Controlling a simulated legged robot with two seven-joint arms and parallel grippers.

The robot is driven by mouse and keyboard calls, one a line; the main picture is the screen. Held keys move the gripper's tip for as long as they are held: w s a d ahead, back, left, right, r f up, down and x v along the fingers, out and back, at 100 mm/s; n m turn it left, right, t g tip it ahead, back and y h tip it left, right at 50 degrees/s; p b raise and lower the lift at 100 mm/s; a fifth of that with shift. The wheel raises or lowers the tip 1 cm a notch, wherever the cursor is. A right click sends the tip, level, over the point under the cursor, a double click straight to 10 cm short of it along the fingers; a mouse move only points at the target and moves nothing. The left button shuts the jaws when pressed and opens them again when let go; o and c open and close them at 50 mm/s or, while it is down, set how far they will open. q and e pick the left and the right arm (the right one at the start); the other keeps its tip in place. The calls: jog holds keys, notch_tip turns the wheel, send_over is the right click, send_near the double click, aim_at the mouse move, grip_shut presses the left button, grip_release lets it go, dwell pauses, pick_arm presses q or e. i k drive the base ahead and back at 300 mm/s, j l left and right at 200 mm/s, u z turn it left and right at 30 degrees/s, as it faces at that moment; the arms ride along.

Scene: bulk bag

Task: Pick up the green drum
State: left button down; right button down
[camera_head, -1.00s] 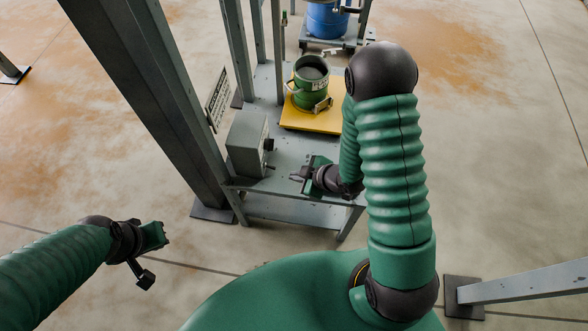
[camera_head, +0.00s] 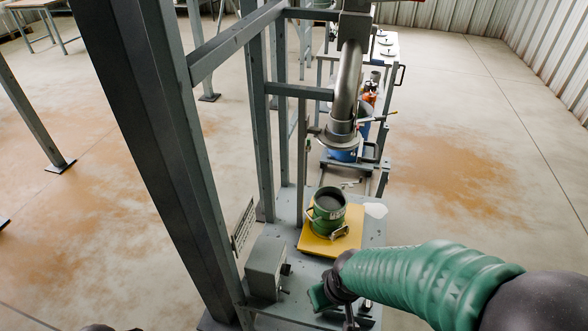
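The green drum (camera_head: 328,214) stands upright and open-topped on a yellow plate (camera_head: 346,246) on the grey bench. Its dark inside shows, and it has a handle or clamp low on its front. My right gripper (camera_head: 322,299) is low over the front of the bench, in front of the yellow plate and apart from the drum. Its fingers are small and partly hidden, so I cannot tell whether it is open. Only a dark bit of what looks like my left arm shows at the bottom left edge; the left gripper is out of view.
A grey box (camera_head: 266,267) stands on the bench left of my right gripper. A thick grey post (camera_head: 160,150) and frame bars rise at the left. A metal spout (camera_head: 345,100) hangs behind the drum. A blue drum (camera_head: 344,153) stands farther back. Open floor lies right.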

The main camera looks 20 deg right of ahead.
aim_at(330, 202)
jog(key=i+j+z, duration=0.1)
jog(key=i+j, duration=0.15)
jog(key=i, duration=0.15)
jog(key=i+j, duration=0.25)
jog(key=i, duration=0.15)
jog(key=z, duration=0.05)
